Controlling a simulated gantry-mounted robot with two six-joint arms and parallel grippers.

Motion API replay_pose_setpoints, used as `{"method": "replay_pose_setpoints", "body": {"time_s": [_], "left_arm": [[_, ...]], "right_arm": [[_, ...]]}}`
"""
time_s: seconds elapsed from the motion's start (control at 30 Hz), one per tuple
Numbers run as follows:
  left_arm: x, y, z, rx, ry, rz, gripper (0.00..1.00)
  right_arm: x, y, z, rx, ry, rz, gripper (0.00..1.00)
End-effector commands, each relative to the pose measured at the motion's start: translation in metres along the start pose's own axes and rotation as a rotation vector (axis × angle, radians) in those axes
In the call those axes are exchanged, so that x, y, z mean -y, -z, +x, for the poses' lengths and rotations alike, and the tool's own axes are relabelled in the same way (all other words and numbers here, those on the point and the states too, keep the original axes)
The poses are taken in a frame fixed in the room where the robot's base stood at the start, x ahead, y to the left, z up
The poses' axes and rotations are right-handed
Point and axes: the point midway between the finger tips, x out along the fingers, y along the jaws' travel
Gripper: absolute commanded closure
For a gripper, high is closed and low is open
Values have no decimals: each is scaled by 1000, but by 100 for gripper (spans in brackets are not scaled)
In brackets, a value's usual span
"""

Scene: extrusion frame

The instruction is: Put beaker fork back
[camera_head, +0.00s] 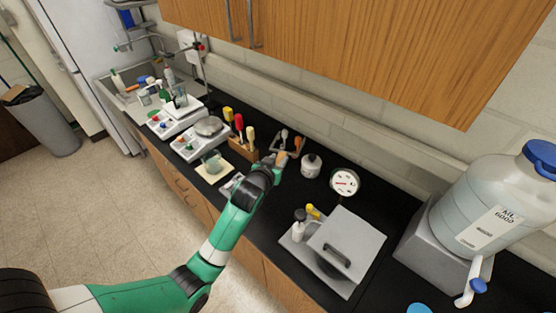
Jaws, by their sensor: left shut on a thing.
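My left arm comes in from the lower left and reaches over the black counter. My left gripper (281,158) is small and partly hidden behind my own wrist, near the back of the counter. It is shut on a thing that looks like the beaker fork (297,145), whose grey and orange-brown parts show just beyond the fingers. Its full shape is too small to tell. A wooden holder (244,150) with red and yellow-handled tools stands just left of the gripper. My right gripper is not in view.
Farther right are a grey lidded box (346,243) and a large carboy (490,205). Hotplates (200,138) and a beaker (213,164) are to the left. Wooden cabinets (360,50) overhang the counter.

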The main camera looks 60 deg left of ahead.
Motion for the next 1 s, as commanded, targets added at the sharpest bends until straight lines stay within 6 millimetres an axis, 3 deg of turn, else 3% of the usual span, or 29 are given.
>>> {"method": "replay_pose_setpoints", "body": {"time_s": [0.03, 0.1, 0.37, 0.5, 0.77, 0.9, 1.0], "left_arm": [[0, 12, -5, 0, 0, 0, 100], [0, 16, -7, 0, 0, 0, 100], [0, 19, -7, -3, 3, -2, 100], [-1, 33, -2, -20, 16, -9, 100], [3, -52, 10, 5, 23, -7, 100], [6, -121, 14, 6, 10, -1, 100], [9, -158, 15, 4, 5, 2, 100]], "right_arm": [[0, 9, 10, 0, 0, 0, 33], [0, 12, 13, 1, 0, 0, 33], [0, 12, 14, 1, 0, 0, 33], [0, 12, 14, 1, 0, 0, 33], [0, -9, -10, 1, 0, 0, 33], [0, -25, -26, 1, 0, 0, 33], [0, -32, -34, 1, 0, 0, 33]]}}
